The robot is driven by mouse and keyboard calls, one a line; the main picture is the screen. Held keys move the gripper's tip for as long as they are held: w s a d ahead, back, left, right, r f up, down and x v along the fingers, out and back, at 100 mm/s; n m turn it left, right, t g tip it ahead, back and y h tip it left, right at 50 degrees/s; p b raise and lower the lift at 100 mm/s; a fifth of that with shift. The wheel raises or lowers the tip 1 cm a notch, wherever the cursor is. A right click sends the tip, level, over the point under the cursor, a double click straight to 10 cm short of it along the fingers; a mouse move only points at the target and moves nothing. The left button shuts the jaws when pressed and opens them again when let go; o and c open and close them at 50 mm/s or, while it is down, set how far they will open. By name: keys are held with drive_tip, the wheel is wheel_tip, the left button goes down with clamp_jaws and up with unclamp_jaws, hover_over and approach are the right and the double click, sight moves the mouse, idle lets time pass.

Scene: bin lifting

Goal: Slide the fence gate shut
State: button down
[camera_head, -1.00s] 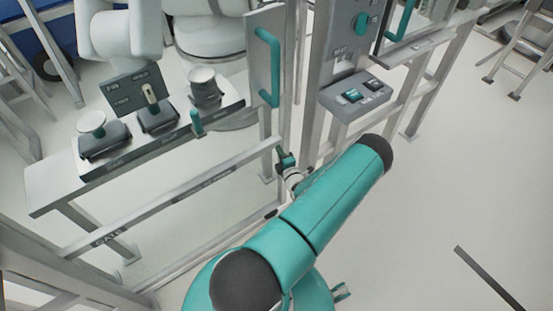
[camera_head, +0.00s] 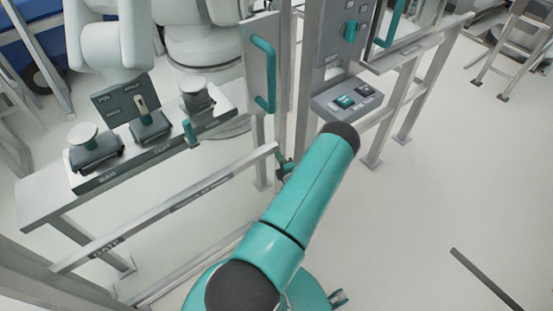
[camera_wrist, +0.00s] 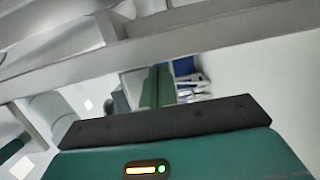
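The fence gate shows as a long grey rail lettered GATE (camera_head: 107,248) that slants up to the right in the head view. A grey upright plate with a teal handle (camera_head: 264,75) stands just past the rail's right end. My gripper (camera_head: 284,167) is at the rail's right end, below the plate, and is mostly hidden behind my teal arm. Whether it touches the rail cannot be told. In the wrist view, green finger-like parts (camera_wrist: 158,87) stick out past the black edge, under a grey bar (camera_wrist: 160,48). Their opening is unclear.
A grey post with a control box (camera_head: 347,100) stands right of the plate. Behind the rail is a bench (camera_head: 45,205) with several devices and a white robot arm (camera_head: 105,40). Open pale floor lies at the right, with a dark strip (camera_head: 485,280) on it.

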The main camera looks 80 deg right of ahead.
drive_tip(key=s+d, duration=0.1)
drive_tip(key=d, duration=0.1)
drive_tip(key=s+d+r, duration=0.1)
drive_tip(key=s, duration=0.1)
drive_tip(key=shift+s+d+r, duration=0.1)
drive_tip(key=shift+s+d, duration=0.05)
drive_tip(key=shift+d, duration=0.25)
